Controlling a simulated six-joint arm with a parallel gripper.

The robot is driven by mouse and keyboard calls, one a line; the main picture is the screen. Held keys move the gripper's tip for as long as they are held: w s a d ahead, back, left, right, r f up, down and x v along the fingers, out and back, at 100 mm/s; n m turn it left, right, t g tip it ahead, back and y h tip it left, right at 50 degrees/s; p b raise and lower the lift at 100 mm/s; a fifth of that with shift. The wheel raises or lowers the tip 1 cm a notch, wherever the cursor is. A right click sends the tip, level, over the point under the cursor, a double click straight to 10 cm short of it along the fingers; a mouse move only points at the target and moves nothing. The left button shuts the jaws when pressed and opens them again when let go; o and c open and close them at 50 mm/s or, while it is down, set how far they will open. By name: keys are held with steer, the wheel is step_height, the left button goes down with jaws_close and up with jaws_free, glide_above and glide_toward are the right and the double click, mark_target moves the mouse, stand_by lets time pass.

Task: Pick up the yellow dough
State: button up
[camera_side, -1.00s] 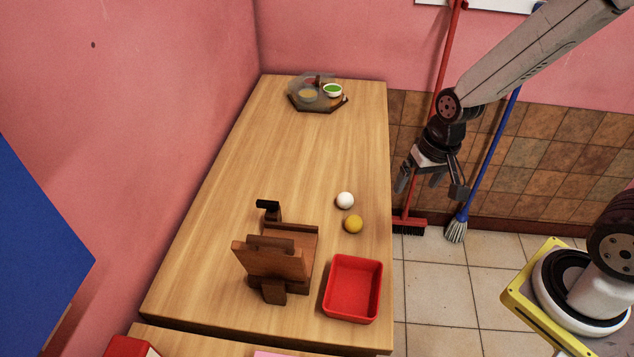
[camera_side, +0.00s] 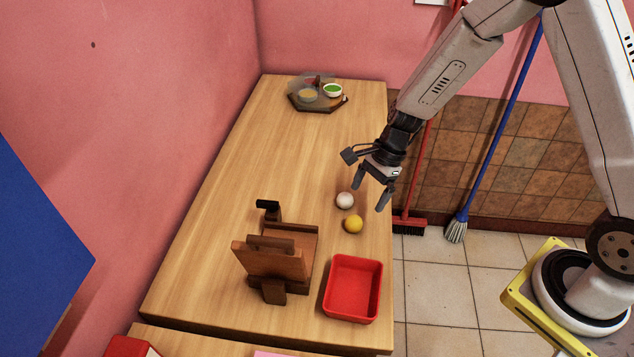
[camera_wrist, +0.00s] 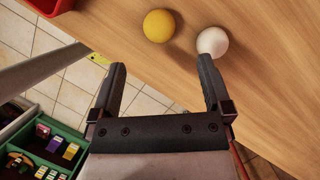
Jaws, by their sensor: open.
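The yellow dough (camera_side: 353,224) is a small ball on the wooden table near its right edge. It also shows at the top of the wrist view (camera_wrist: 159,26), beyond my fingertips and between their lines. A white ball (camera_side: 345,200) lies just behind it, and in the wrist view (camera_wrist: 212,41) it is right of the yellow dough, close to my right fingertip. My gripper (camera_side: 371,196) is open and empty, above the table's right edge, pointing down and apart from both balls.
A red tray (camera_side: 353,289) stands in front of the yellow dough. A brown wooden press (camera_side: 275,262) stands to its left. A dark tray with bowls (camera_side: 318,104) is at the table's far end. The middle of the table is clear.

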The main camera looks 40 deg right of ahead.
mark_target(353, 224)
steer(key=shift+x, duration=1.3)
steer(key=shift+f, duration=0.1)
steer(key=shift+x, duration=2.55)
steer(key=c, duration=1.3)
steer(key=shift+c, duration=0.2)
steer(key=shift+r, duration=1.2)
steer(key=s+d+r, duration=0.1)
steer(key=s+r, duration=0.9)
steer(key=s, duration=0.4)
steer(key=shift+d+r, duration=0.4)
